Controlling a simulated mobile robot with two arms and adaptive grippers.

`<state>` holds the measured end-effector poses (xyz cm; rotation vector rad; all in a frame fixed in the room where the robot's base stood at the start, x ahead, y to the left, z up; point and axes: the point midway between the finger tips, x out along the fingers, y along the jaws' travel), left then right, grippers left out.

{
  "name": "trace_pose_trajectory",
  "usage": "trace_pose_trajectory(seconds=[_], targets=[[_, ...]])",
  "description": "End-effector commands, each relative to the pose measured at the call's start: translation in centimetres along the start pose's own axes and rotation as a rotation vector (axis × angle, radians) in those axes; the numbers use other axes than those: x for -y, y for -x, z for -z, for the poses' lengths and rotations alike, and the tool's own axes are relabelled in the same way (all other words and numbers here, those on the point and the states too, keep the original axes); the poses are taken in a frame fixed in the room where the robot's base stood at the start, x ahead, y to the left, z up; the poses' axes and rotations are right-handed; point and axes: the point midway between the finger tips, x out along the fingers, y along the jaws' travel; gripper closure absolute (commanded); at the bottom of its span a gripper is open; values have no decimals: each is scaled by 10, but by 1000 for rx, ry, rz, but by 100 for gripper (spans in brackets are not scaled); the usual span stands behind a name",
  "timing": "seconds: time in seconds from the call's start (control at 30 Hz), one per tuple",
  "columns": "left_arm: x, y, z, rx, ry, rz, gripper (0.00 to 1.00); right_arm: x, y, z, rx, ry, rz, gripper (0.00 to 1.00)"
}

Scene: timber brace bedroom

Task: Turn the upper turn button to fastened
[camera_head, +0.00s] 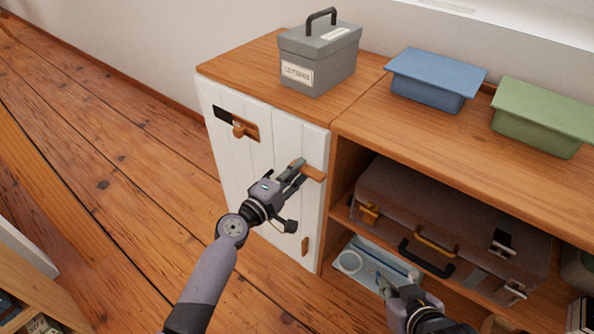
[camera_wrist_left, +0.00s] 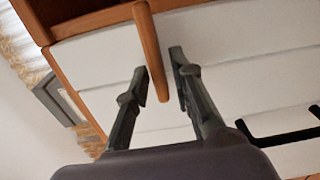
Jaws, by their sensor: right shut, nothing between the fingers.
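The upper turn button (camera_head: 314,172) is a wooden bar near the right edge of the white door (camera_head: 262,165). It lies crosswise, its right end reaching the door's edge. My left gripper (camera_head: 297,171) is at its left end. In the left wrist view the button (camera_wrist_left: 151,45) runs between the two open fingers (camera_wrist_left: 158,75), with small gaps visible beside it, and its far end crosses the wooden edge strip. The lower turn button (camera_head: 305,246) stands upright on the door. My right gripper (camera_head: 381,281) is shut and empty in front of the lower shelf.
A grey box (camera_head: 318,66), a blue box (camera_head: 434,84) and a green box (camera_head: 540,125) stand on top. A brown suitcase (camera_head: 440,215) fills the open shelf, right of the door.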

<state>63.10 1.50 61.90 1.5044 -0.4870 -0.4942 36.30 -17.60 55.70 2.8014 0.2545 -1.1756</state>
Motion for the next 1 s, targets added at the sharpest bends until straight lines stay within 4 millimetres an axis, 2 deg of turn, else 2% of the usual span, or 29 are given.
trace_pose_trajectory(seconds=[0.1,0.47,0.57,0.8,1.0], targets=[[0,0,0,0,-1,-1,69,0,0,0,0,0,0,100],[0,6,0,0,-2,-1,69,0,0,-1,2,0,0,100],[0,20,0,-1,-3,0,69,0,0,-1,1,0,0,100],[1,72,0,1,-3,2,69,0,0,0,0,0,0,100],[0,106,0,0,-3,1,69,0,0,0,0,0,0,100]])
